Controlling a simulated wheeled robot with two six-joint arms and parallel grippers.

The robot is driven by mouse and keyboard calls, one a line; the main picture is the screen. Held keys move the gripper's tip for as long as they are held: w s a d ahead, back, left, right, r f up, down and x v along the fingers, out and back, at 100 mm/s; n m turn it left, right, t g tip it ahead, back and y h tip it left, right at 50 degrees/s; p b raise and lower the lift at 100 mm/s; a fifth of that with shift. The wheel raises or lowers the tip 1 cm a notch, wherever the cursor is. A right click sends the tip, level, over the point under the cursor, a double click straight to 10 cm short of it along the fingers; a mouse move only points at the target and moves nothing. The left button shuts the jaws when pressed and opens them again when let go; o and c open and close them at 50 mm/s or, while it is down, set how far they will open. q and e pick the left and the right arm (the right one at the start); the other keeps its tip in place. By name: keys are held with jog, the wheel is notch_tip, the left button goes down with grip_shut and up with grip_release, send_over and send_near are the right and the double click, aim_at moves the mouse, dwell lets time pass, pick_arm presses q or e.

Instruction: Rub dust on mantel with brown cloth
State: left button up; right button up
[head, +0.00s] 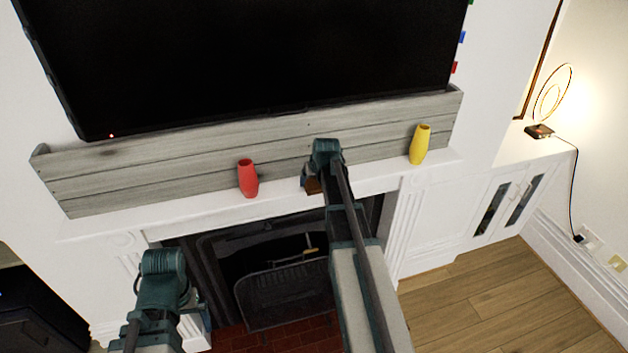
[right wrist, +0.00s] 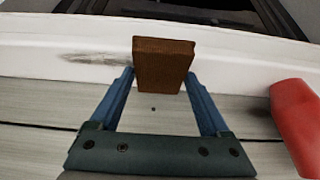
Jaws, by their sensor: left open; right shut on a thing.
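The brown cloth (right wrist: 163,66) looks like a small stiff block. My right gripper (right wrist: 160,80) is shut on it, over the white mantel (head: 225,208); I cannot tell whether it touches. In the head view the cloth (head: 313,186) shows just below the right gripper (head: 310,178). The dust (right wrist: 97,59) is a grey smear on the mantel, beside the cloth on its left in the right wrist view; my right arm seems to hide it in the head view. My left gripper (head: 165,275) is open and empty, low in front of the fireplace's left side.
A red vase (head: 248,178) stands on the mantel left of my right gripper, and a yellow vase (head: 419,144) stands to its right. Grey wood boards (head: 200,165) and a large black television (head: 260,60) rise behind. The fireplace (head: 275,290) is below.

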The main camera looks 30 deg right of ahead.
jog(key=shift+d, duration=0.15)
jog(key=shift+s+d+r, duration=0.1)
jog(key=shift+s+d, duration=0.1)
jog(key=shift+d, duration=0.55)
jog(key=shift+s+d, duration=0.15)
jog(key=shift+d, duration=0.65)
jog(key=shift+s+d, duration=0.25)
jog(key=shift+d, duration=0.55)
jog(key=shift+s+d, duration=0.2)
jog(key=shift+d, duration=0.6)
jog(key=shift+s+d, duration=0.2)
jog(key=shift+d, duration=0.7)
jog(key=shift+s+d, duration=0.2)
jog(key=shift+d, duration=0.65)
